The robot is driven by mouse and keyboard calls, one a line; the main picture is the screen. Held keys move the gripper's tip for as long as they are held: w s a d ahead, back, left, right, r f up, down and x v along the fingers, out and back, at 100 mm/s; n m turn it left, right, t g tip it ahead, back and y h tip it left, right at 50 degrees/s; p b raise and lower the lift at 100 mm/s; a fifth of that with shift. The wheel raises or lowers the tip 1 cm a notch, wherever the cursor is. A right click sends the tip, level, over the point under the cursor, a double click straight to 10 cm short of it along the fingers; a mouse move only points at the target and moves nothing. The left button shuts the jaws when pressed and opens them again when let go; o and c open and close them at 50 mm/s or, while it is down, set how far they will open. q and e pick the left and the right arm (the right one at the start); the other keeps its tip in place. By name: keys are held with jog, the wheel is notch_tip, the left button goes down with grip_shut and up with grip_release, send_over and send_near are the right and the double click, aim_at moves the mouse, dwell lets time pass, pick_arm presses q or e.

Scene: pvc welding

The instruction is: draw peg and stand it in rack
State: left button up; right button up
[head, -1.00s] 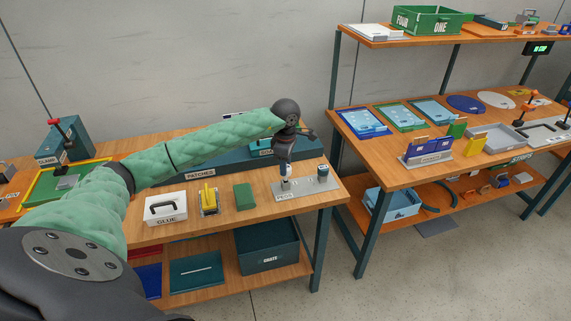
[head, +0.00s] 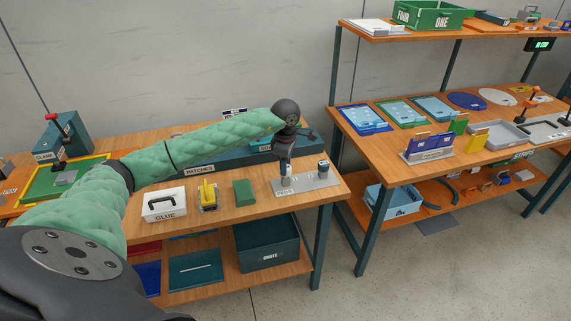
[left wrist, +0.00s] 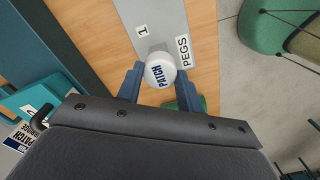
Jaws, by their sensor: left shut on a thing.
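The peg rack (head: 305,187), a grey plate labelled PEGS, lies at the right end of the near bench. My left gripper (head: 285,178) points down over its left part, shut on a peg with a white cap. In the left wrist view the peg's round white cap (left wrist: 160,70), marked PATCH, sits between the two blue fingers of the left gripper (left wrist: 160,88). The grey plate (left wrist: 143,12) with a "1" shows behind it. Whether the peg's foot is in a hole is hidden. A second peg (head: 323,168), dark with a pale top, stands at the plate's right. My right gripper is not in view.
Left of the rack are a green block (head: 244,192), a yellow-topped item (head: 208,196) and a white GLUE box (head: 163,204). A teal PATCHES box (head: 215,165) stands behind. A second bench (head: 390,162) stands to the right across a floor gap.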

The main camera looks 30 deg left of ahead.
pick_arm(q)
jog(key=shift+f+b, duration=0.5)
jog(key=shift+f, duration=0.15)
jog(key=o, duration=1.2)
jog(key=shift+c, duration=0.2)
jog(key=shift+r, duration=0.15)
jog(key=shift+r, duration=0.35)
notch_tip(320, 180, up, 7)
jog(key=shift+f+b, duration=0.1)
jog(key=shift+b, duration=1)
